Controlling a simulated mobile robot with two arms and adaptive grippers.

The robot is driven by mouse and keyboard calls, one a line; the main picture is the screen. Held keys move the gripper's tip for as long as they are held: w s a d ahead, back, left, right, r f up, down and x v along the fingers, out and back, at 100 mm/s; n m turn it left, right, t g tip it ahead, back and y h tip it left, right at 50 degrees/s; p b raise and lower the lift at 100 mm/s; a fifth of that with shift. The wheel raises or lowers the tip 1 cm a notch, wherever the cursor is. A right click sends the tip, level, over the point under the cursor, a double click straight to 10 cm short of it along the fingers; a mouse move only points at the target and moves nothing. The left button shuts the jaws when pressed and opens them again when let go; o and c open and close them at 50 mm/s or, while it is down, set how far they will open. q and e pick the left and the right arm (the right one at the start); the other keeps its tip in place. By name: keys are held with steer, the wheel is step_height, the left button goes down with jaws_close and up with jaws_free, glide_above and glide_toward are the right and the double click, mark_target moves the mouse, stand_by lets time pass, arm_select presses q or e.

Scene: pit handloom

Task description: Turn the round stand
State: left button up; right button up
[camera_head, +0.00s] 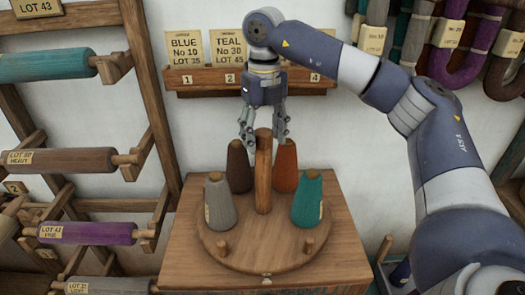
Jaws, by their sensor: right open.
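The round stand (263,257) is a wooden disc on top of a wooden cabinet. A thick upright wooden post (263,178) rises from its middle. Around the post stand a grey cone (220,203), a brown cone (239,168), an orange-brown cone (285,167) and a teal cone (307,202). Two short bare pegs (310,244) stick up at the front of the disc. My right gripper (264,138) points down, open, with its fingers about the top of the post; I cannot tell whether they touch it. My left gripper is not in view.
The wooden cabinet (185,262) bears the stand. A card rack (205,82) with lot cards is on the wall behind my right gripper. A rack of thread rolls (88,233) stands at the left. Yarn hanks (465,45) hang at the upper right.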

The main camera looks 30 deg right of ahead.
mark_target(264, 154)
step_height(264, 154, down, 3)
steer(key=shift+s+f+p, duration=0.1)
steer(key=shift+p, duration=0.25)
steer(key=shift+w+f, duration=0.2)
steer(key=shift+f, duration=1.1)
steer(key=shift+c, duration=1.1)
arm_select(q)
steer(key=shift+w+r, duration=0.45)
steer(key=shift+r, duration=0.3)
arm_select(e)
jaws_close()
